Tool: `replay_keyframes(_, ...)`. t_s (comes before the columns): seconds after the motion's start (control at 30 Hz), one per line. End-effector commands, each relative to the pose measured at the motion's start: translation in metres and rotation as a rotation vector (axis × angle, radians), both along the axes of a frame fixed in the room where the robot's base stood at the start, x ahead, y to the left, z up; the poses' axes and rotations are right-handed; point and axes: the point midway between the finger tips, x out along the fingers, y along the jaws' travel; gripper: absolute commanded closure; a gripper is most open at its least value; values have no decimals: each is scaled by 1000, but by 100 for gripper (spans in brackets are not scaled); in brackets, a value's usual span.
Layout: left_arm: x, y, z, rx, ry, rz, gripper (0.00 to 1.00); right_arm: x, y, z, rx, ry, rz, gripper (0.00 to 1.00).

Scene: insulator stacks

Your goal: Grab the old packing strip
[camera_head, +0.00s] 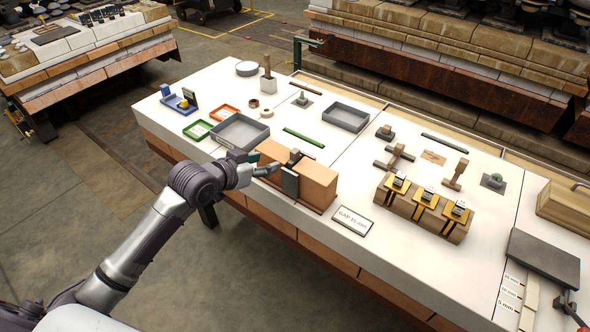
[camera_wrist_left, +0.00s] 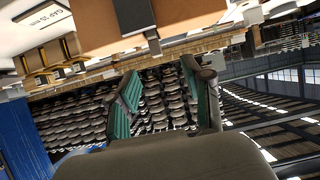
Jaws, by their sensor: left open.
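A dark grey strip (camera_head: 290,182), which looks like the old packing strip, stands upright in the gap between two orange-brown blocks (camera_head: 318,180) near the table's front edge. In the left wrist view the strip (camera_wrist_left: 134,14) hangs at the top, beside a block (camera_wrist_left: 190,12). My left gripper (camera_head: 264,163) is open, at the left block, short of the strip. In the left wrist view its green-padded fingers (camera_wrist_left: 160,72) are apart with nothing between them. The block's far side is partly hidden. My right gripper is not in view.
A "GAP 15 mm" card (camera_head: 353,220) lies right of the blocks. A grey tray (camera_head: 240,132) stands behind my gripper, and a green strip (camera_head: 304,137) lies behind the blocks. A wooden stand with yellow-black clamps (camera_head: 426,208) is further right.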

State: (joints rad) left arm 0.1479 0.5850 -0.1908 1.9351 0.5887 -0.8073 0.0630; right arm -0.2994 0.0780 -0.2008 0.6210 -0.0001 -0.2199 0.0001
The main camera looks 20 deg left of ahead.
Motion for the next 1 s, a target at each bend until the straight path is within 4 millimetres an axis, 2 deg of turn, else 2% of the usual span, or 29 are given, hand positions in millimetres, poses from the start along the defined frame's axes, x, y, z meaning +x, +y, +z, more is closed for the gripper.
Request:
replay_keyframes(0.03, -1, -4, 10, 1, -11, -12, 50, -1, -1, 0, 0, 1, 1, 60)
replay_keyframes(0.13, 5, -9, 14, -1, -18, -21, 50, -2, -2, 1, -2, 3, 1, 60)
replay_keyframes(0.5, 62, -29, -16, -2, -19, -20, 50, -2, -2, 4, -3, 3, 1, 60)
replay_keyframes(0.77, 77, -36, -25, -1, -19, -20, 50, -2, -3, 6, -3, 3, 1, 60)
replay_keyframes(1.0, 104, -47, -42, -1, -18, -20, 50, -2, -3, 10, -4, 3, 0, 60)
